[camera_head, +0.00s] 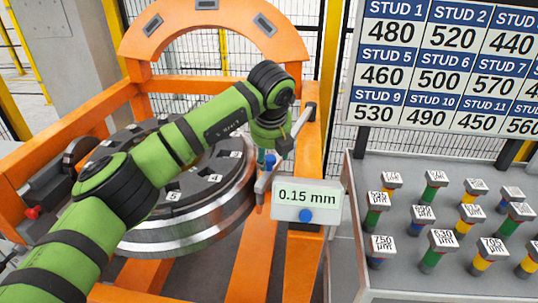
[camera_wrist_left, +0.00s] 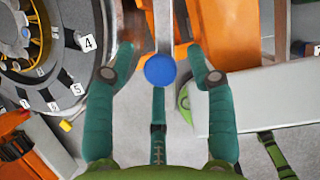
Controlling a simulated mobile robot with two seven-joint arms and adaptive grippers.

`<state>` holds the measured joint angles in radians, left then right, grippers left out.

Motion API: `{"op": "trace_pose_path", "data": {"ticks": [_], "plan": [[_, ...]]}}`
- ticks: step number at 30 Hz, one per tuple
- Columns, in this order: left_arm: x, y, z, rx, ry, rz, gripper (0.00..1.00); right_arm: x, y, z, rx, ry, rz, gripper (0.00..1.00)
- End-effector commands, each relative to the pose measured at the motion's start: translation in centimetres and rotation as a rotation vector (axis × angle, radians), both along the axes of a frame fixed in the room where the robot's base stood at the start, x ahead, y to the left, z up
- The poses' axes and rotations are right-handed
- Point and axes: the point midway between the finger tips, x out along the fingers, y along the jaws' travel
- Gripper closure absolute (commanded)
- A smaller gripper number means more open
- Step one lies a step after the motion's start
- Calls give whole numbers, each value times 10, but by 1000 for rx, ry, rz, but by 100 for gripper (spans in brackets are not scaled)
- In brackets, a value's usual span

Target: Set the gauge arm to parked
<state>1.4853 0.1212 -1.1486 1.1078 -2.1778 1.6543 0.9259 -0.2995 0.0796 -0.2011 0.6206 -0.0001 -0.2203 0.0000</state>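The gauge arm (camera_head: 264,183) is a grey bar beside the wheelset, with a blue knob (camera_head: 270,160) on it. A box with a display reading 0.15 mm (camera_head: 307,195) is beside it. In the left wrist view the blue knob (camera_wrist_left: 160,70) sits at the end of a grey bar (camera_wrist_left: 164,25). My left gripper (camera_wrist_left: 160,66) is open, its teal fingers on either side of the knob with gaps showing. In the head view my left gripper (camera_head: 268,147) is at the gauge arm, partly hidden by my wrist. My right gripper is not in view.
The wheelset disc (camera_head: 190,232) with numbered positions lies in an orange gantry frame (camera_head: 215,38). A grey table (camera_head: 400,285) with several coloured studs stands at right, below a stud number board (camera_head: 440,65). A blue button (camera_head: 306,215) is on the display box.

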Motion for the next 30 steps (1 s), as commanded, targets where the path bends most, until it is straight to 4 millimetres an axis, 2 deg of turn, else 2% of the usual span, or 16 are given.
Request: {"op": "trace_pose_path", "data": {"ticks": [7,11,24,30], "plan": [[-1,1,-4,4,9,0,44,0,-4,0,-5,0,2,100],[-4,0,5,4,8,-1,44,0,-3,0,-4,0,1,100],[-37,-3,84,4,5,-2,44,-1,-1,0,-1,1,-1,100],[-45,-4,104,3,6,-1,44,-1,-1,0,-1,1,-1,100]]}}
